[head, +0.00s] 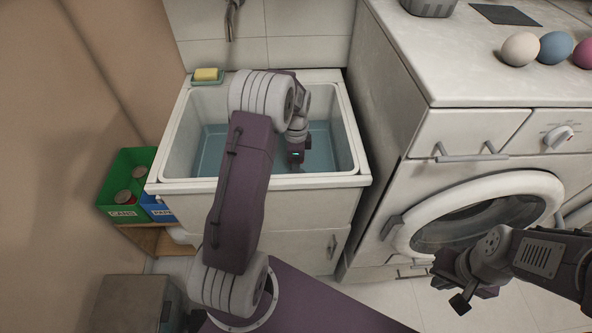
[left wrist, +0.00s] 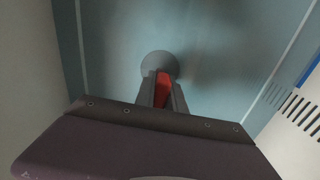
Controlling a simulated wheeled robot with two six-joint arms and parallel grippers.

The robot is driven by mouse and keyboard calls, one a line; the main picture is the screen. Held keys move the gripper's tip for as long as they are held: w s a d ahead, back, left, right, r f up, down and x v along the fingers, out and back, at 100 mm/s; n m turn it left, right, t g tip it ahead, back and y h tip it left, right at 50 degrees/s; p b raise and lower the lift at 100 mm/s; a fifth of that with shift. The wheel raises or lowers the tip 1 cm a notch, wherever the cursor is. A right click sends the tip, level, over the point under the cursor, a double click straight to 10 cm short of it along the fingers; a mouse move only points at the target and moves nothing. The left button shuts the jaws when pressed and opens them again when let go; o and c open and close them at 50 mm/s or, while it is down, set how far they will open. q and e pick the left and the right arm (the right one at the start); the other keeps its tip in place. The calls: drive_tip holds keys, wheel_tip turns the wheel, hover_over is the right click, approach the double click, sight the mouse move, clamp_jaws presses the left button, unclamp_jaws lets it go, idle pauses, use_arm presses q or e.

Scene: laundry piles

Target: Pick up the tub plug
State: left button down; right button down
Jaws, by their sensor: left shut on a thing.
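The tub plug (left wrist: 159,64) shows in the left wrist view as a round grey disc with a red upright part (left wrist: 162,90). It is in the blue-tinted basin of the white laundry tub (head: 177,170). My left gripper (head: 295,168) reaches down into the tub in the head view. In the left wrist view its fingers (left wrist: 163,94) are shut on the red part, with the disc just beyond the fingertips. The plug is hidden in the head view. My right gripper (head: 451,292) is in front of the washing machine, its two fingertips apart, with nothing between them.
The washing machine (head: 480,215) and its counter (head: 460,60) stand right of the tub. Soap on a dish (head: 207,76) sits on the tub's back left rim. A green cans bin (head: 125,185) and a blue bin (head: 157,208) stand to the left. A tap (head: 231,18) hangs above.

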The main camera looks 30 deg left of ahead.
use_arm(q)
wheel_tip(320, 180, up, 10)
drive_tip(key=shift+r+p, duration=0.1)
drive_tip(key=shift+p, duration=1.05)
